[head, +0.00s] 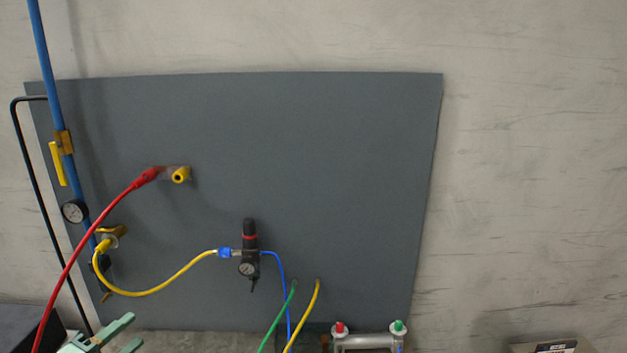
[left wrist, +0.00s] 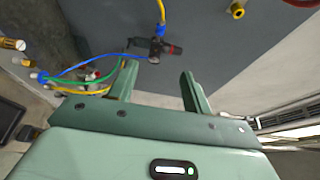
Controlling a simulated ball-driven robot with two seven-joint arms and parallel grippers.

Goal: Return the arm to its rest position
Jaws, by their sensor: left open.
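My left gripper (head: 130,332) shows as pale green fingers at the bottom left of the head view, below the grey panel. In the left wrist view its two fingers (left wrist: 158,72) stand apart with nothing between them. It is open and empty. Most of the left arm is outside the head view. My right gripper is in neither view.
A grey panel (head: 330,150) carries a blue pipe (head: 42,50), a black regulator (head: 249,250) and a yellow fitting (head: 181,174). A red hose (head: 85,240) runs left of my gripper. A yellow hose (head: 150,291) hangs above it. A metal cylinder (head: 365,341) sits below the panel.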

